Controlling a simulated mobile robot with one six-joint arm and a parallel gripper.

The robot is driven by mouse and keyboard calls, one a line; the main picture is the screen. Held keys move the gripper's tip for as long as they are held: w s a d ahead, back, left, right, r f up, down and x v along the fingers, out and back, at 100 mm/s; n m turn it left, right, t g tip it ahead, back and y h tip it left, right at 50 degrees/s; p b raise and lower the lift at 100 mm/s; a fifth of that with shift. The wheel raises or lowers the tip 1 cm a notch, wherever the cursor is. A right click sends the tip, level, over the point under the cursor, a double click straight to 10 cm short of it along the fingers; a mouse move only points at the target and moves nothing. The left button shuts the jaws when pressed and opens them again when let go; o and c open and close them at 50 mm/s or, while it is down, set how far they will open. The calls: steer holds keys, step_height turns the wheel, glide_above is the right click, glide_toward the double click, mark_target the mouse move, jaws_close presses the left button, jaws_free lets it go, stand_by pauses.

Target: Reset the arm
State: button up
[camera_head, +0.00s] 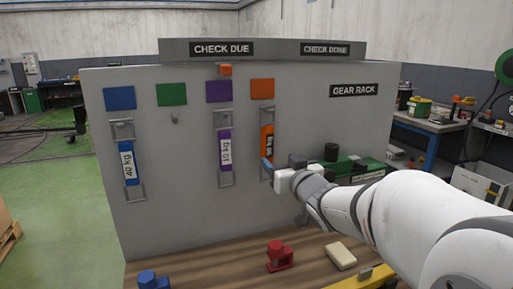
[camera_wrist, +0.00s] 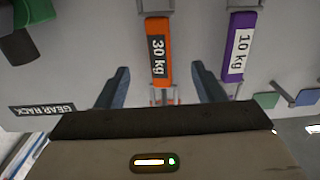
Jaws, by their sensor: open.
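My gripper (camera_head: 268,166) is open in front of the grey panel, at the lower end of the orange 30 kg bar (camera_head: 266,142). In the wrist view, my gripper's two blue fingers (camera_wrist: 162,78) are spread, with the orange bar (camera_wrist: 158,50) showing between and beyond them. Nothing is held. I cannot tell how far the fingertips are from the bar. My white arm comes in from the lower right of the head view and hides part of the panel's right side.
The grey panel (camera_head: 300,110) also bears a purple 10 kg bar (camera_head: 224,150) and a blue bar (camera_head: 129,163). A green object (camera_head: 350,166) sits right of my gripper. Below, a wooden bench (camera_head: 220,262) holds a red object (camera_head: 279,256) and a beige block (camera_head: 341,256).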

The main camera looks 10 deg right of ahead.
steer(key=shift+s, duration=0.1)
stand_by(0.3)
steer(key=s+f+g+h+p, duration=0.1)
steer(key=s+f+g+p, duration=0.1)
steer(key=s+g, duration=0.3)
steer(key=s+a+f+m+g+h+p, duration=0.1)
steer(key=s+f+g+p, duration=0.2)
steer(key=s, duration=0.9)
steer(key=s+f+m+g+h+p, duration=0.1)
steer(key=s+f+g+p, duration=0.2)
steer(key=s+g+p, duration=0.3)
steer(key=s+g, duration=0.1)
steer(key=s, duration=0.2)
steer(key=shift+s+a, duration=0.2)
steer(key=shift+a, duration=0.05)
steer(key=shift+c, duration=0.2)
stand_by(0.4)
